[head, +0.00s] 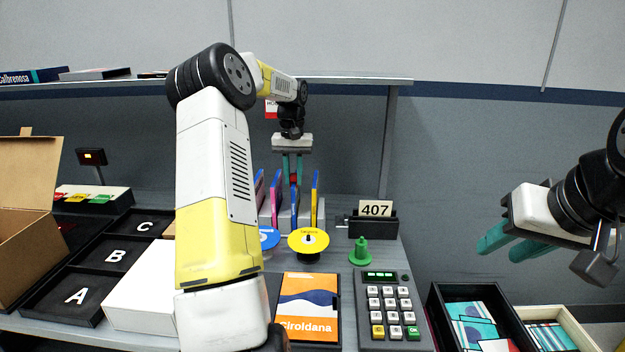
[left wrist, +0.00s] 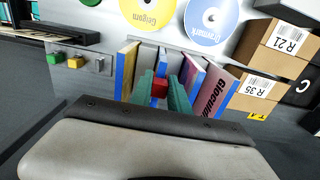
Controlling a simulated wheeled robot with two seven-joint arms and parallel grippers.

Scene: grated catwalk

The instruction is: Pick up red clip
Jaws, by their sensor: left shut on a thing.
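The red clip (head: 294,179) is a small red piece between the fingertips of my left gripper (head: 293,177) in the head view. In the left wrist view the red clip (left wrist: 158,89) shows between the two green fingers of my left gripper (left wrist: 160,92), which is shut on it. It is held at the tops of the thin upright cases in the rack; I cannot tell whether it touches them. My right gripper (head: 502,250) is empty at the right, fingers apart, over the trays.
The rack (head: 306,217) holds several upright cases. A 407 sign (head: 374,226) stands right of the rack. A shelf (head: 345,81) runs above.

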